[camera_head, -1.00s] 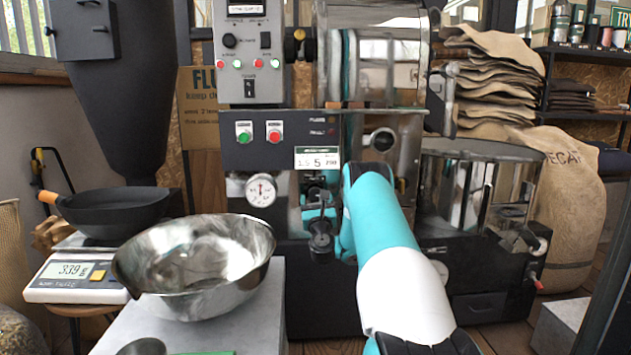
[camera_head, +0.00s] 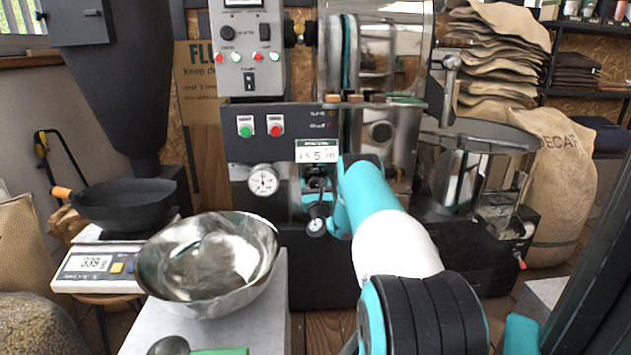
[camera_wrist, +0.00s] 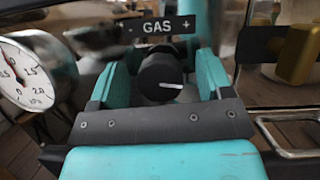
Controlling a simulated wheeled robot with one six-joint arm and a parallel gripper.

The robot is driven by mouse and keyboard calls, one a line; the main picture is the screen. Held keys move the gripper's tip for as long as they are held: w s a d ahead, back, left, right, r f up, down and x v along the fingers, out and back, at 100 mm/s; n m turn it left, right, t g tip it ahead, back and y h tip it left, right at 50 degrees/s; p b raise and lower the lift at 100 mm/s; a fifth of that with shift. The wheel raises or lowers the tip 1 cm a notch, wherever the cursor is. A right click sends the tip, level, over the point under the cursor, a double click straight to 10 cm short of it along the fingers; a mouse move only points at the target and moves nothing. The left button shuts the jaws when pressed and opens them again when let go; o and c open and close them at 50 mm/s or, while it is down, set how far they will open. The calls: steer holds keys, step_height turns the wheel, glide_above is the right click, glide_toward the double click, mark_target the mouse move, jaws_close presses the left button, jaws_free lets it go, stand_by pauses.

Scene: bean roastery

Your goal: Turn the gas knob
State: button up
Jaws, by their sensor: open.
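The gas knob (camera_wrist: 160,78) is a dark round knob in the wrist view, with a white pointer line that points to the right and slightly down. A black plate marked GAS (camera_wrist: 158,28), with a minus at left and a plus at right, sits just above it. My gripper (camera_wrist: 157,82) is open, with one teal finger on each side of the knob. I cannot tell whether either finger touches it. In the head view my teal and white arm reaches to the front of the roaster (camera_head: 270,140), and the knob is not clear there.
A white pressure gauge (camera_head: 263,180) is left of the gripper and also shows in the wrist view (camera_wrist: 27,72). A brass-coloured part (camera_wrist: 297,55) is at right. A steel bowl (camera_head: 205,265) stands on a grey stand at front left, beside a scale (camera_head: 95,268).

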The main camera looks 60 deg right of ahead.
steer(key=c, duration=0.9)
